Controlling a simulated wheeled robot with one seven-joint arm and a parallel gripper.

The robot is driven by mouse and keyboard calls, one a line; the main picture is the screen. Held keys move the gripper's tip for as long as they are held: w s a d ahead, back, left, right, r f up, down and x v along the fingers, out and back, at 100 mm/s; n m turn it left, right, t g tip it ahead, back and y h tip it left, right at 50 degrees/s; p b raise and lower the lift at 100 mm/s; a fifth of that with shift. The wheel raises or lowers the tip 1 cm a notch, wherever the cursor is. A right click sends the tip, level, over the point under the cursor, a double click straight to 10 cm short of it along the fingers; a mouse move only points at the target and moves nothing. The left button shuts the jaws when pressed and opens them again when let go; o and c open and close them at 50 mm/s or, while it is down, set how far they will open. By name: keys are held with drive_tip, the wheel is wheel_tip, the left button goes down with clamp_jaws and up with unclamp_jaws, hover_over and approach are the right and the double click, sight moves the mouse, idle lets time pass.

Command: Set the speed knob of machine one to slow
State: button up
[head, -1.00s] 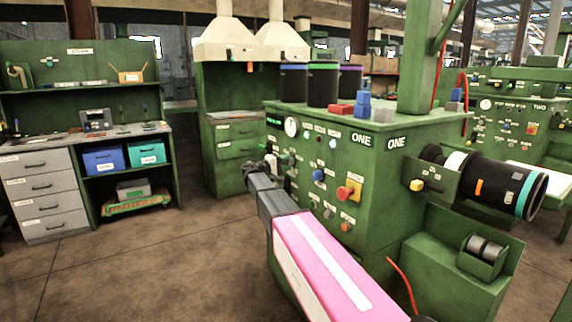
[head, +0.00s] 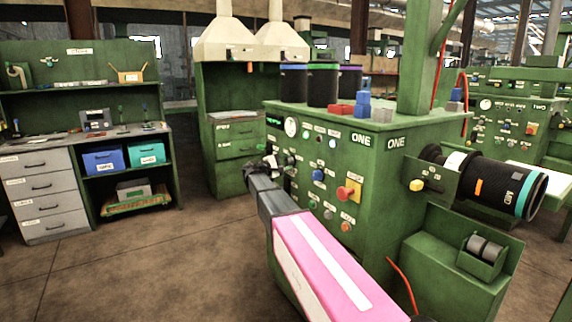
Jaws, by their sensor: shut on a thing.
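Machine one (head: 383,190) is the green cabinet marked ONE, right of centre. Its front panel carries several knobs, a round gauge (head: 291,127), a blue knob (head: 318,175) and a red button on a yellow plate (head: 346,193). My gripper (head: 268,164) is at the left edge of this panel, at the end of my pink and grey arm. It is shut on a small control there, which I take to be the speed knob. My gripper hides most of it, and its setting and label cannot be read.
Three dark sleeves (head: 322,85) and red and blue blocks (head: 362,102) stand on top of machine one. A black sleeve roll (head: 497,183) juts out at its right side. A workbench with drawers (head: 48,195) stands at the left. The floor (head: 150,265) between is clear.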

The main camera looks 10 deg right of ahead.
drive_tip(key=o, duration=0.9)
drive_tip(key=shift+a, duration=0.1)
drive_tip(key=v, duration=1)
drive_tip(key=shift+s+a, duration=0.15)
drive_tip(key=shift+a, duration=0.15)
drive_tip(key=shift+f, duration=0.1)
